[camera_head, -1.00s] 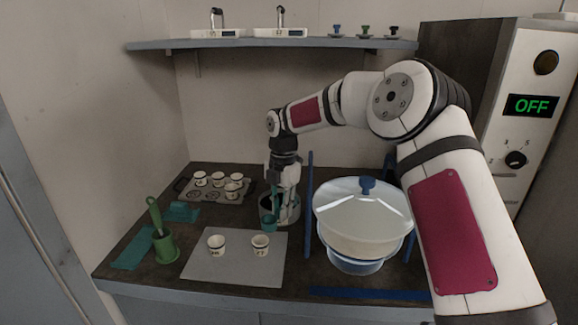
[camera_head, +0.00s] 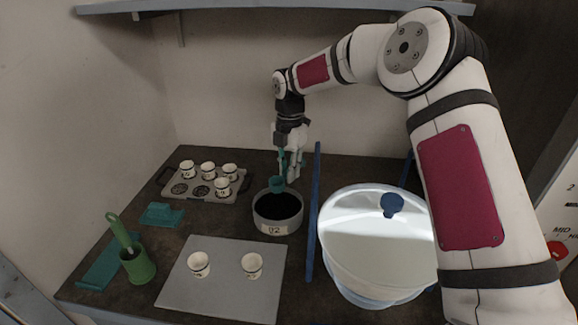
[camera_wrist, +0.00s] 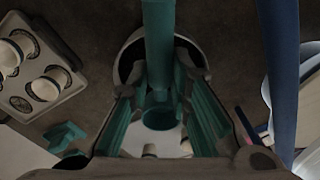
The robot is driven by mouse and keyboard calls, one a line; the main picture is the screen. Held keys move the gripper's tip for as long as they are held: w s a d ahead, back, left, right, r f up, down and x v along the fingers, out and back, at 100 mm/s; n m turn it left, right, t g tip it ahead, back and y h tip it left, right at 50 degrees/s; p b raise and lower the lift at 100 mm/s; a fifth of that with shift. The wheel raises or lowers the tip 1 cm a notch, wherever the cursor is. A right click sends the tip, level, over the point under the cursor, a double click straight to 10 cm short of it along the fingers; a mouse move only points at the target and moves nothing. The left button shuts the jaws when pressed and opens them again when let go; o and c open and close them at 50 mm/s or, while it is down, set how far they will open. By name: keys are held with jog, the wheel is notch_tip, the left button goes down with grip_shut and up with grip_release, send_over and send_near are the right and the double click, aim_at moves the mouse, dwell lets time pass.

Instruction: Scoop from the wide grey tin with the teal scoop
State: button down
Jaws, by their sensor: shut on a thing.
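The wide grey tin (camera_head: 278,226) stands on the dark worktop, with a pale number label on its front and a dark inside. My gripper (camera_head: 290,166) is above and just behind it, shut on the handle of the teal scoop (camera_head: 277,184). The scoop's cup hangs at the tin's far rim in the head view; whether it touches the rim I cannot tell. In the wrist view the teal handle (camera_wrist: 158,45) runs down between the fingers, with the tin's pale rim (camera_wrist: 127,52) partly hidden behind it. The cup's contents are not clear.
A blue rail (camera_head: 313,225) and a large lidded white bowl (camera_head: 375,270) stand right of the tin. A grey mat (camera_head: 222,290) with two small cups lies in front. A cup tray (camera_head: 240,197), teal block (camera_head: 161,214) and green pot (camera_head: 138,266) are left.

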aim_at(281, 177)
jog(key=shift+s+a+r+t+h+p, duration=0.1)
jog(key=shift+s+r+t+h+p, duration=0.05)
jog(key=shift+t+h+p, duration=0.45)
jog(key=shift+s+a+r+t+h+p, duration=0.15)
jog(key=shift+t+h+p, duration=0.25)
jog(key=shift+t+p, duration=0.35)
jog(key=shift+s+a+r+t+h+p, duration=0.1)
jog(key=shift+t+h+p, duration=0.1)
jog(key=shift+t+h, duration=0.25)
jog(key=shift+s+t+h+p, duration=0.1)
jog(key=shift+t+h+p, duration=0.05)
jog(key=shift+t+h, duration=0.3)
jog(key=shift+a+f+t+h+b, duration=0.2)
jog(key=shift+t+h+b, duration=0.15)
jog(key=shift+t, duration=0.2)
jog(key=shift+s+f+t+h+b, duration=0.2)
jog(key=shift+t+h+b, duration=0.5)
jog(key=shift+b, duration=0.3)
jog(key=shift+s+a+t+b, duration=0.1)
jog(key=shift+t+b, duration=0.2)
jog(key=shift+b, duration=0.15)
jog(key=shift+s+a+f+t+h+b, duration=0.25)
jog(key=shift+t+h+b, duration=0.4)
jog(key=shift+b, duration=0.9)
jog(key=shift+s+a+f+t+h+b, duration=0.2)
jog(key=shift+t+h+b, duration=0.45)
jog(key=shift+b, duration=0.9)
